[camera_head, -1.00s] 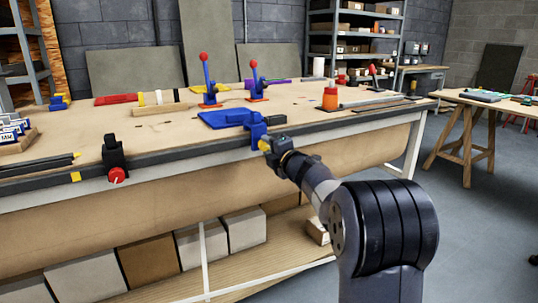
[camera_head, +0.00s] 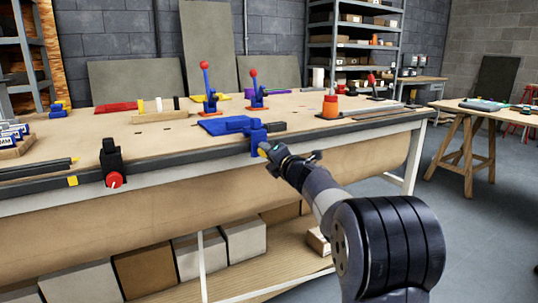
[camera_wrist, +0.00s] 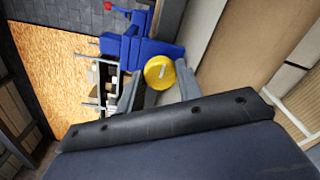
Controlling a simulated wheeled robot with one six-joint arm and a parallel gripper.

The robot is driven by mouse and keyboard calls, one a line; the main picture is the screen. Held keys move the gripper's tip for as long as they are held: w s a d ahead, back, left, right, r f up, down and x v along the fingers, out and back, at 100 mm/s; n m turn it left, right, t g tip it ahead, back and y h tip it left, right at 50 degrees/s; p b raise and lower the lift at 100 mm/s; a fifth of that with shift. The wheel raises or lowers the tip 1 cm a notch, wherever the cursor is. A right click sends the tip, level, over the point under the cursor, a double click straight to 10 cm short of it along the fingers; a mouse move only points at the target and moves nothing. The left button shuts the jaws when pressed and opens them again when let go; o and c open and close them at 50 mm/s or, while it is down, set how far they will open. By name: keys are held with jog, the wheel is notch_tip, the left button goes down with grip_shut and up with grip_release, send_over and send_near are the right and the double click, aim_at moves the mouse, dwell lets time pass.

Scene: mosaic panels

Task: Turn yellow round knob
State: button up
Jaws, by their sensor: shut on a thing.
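The yellow round knob (camera_head: 263,148) is on the front of a blue clamp-like fixture (camera_head: 257,132) at the workbench's front edge. In the wrist view the knob (camera_wrist: 159,72) shows as a yellow disc with a small mark, in front of the blue fixture (camera_wrist: 140,48). My gripper (camera_head: 268,149) reaches it from the right and is shut on the knob. In the wrist view the fingers of my gripper (camera_wrist: 158,86) stand on either side of the knob. In the head view the gripper hides part of the knob.
A black fixture with a red knob (camera_head: 114,180) is on the same bench edge to the left. Two blue levers with red balls (camera_head: 205,66) and an orange jar (camera_head: 330,104) stand farther back. Boxes (camera_head: 145,268) lie on the shelf below. Open floor is at the right.

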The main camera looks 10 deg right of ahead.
jog(key=shift+f, duration=0.1)
jog(key=o, duration=1)
jog(key=v, duration=1.1)
jog(key=shift+w, duration=0.15)
jog(key=x, duration=1)
jog(key=shift+w+a, duration=0.2)
jog(key=shift+w, duration=0.15)
jog(key=shift+s, duration=0.1)
